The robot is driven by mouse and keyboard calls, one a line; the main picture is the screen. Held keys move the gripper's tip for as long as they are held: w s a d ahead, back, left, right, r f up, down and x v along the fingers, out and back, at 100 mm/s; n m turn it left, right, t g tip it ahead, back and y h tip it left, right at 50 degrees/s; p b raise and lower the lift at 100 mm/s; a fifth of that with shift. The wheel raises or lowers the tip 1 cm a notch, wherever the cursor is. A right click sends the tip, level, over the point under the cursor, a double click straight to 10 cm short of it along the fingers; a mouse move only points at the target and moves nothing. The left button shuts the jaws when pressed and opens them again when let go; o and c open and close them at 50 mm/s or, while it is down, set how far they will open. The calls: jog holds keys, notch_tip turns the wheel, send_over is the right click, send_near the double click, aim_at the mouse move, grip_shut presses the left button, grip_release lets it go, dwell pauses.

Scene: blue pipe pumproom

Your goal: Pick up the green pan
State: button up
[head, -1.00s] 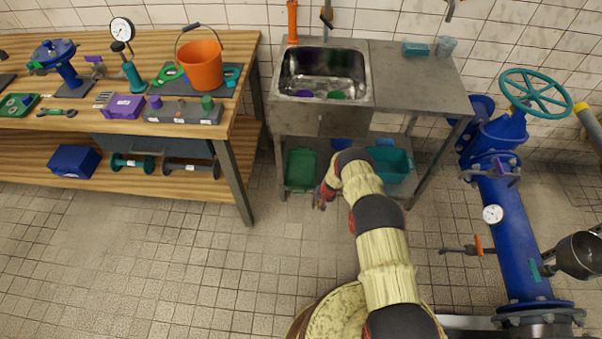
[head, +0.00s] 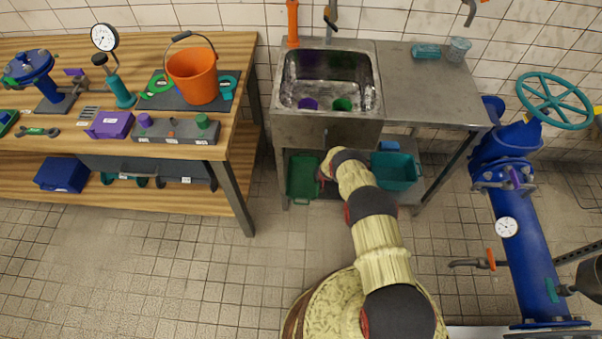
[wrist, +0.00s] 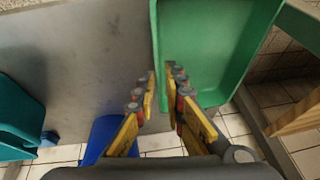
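The green pan (head: 302,178) is a rectangular, shallow tray on the lower shelf of the sink bench, at its left end. In the wrist view the green pan (wrist: 222,45) fills the upper right, its long side wall running down to the fingers. My gripper (wrist: 161,78) is open, with its two yellow fingers apart at a near corner of the pan. The pan's side edge lines up with the gap; I cannot tell whether the fingers touch it. In the head view my gripper (head: 323,172) is at the pan's right side, mostly hidden by my arm.
A teal basin (head: 394,171) stands right of my arm on the same shelf, also at the wrist view's left (wrist: 18,118). A blue object (wrist: 108,135) lies below the fingers there. The bench legs (head: 450,165) and sink (head: 330,122) bound the space.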

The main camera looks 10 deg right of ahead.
jog(key=b+x, duration=0.2)
jog(key=b, duration=0.1)
jog(key=shift+w+f, duration=0.25)
jog(key=shift+f, duration=0.05)
jog(key=b+x, duration=0.3)
jog(key=b, duration=0.1)
jog(key=shift+s+d+f, duration=0.1)
jog(key=shift+s, duration=0.1)
jog(key=b+x, duration=0.2)
jog(key=b, duration=0.1)
jog(key=shift+w+b, duration=0.15)
jog(key=shift+b, duration=0.15)
jog(key=shift+c, duration=0.3)
grip_shut()
jog(key=shift+p, duration=0.3)
